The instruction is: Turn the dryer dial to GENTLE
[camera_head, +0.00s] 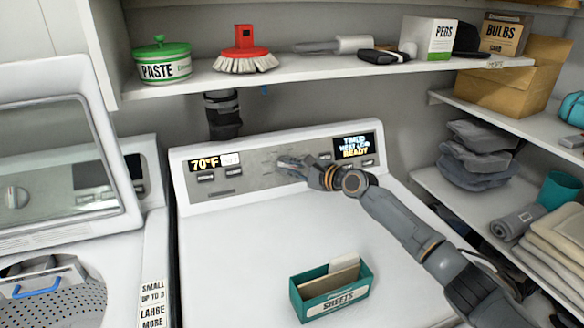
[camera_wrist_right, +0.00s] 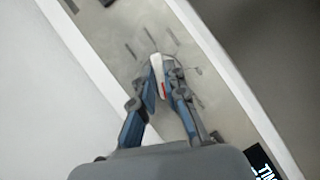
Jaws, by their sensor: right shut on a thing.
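The white dryer (camera_head: 230,262) stands in the middle of the head view, with a grey control panel (camera_head: 232,183) along its back. My right gripper (camera_head: 284,165) reaches in from the right and is at the middle of this panel. In the right wrist view its two fingers are closed on the dial (camera_wrist_right: 158,62), a pale knob with a red mark. The fingers hide much of the dial, and the setting labels around it are too small to read. The right display (camera_head: 355,146) shows TIMED at the top and READY at the bottom. My left gripper is not in view.
A teal sheets box (camera_head: 330,305) stands on the dryer top. A washer with a raised lid (camera_head: 60,165) is at the left. A shelf (camera_head: 300,72) above holds a paste tub (camera_head: 161,62), a red brush (camera_head: 245,50) and boxes. Side shelves at the right hold folded cloths (camera_head: 478,155).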

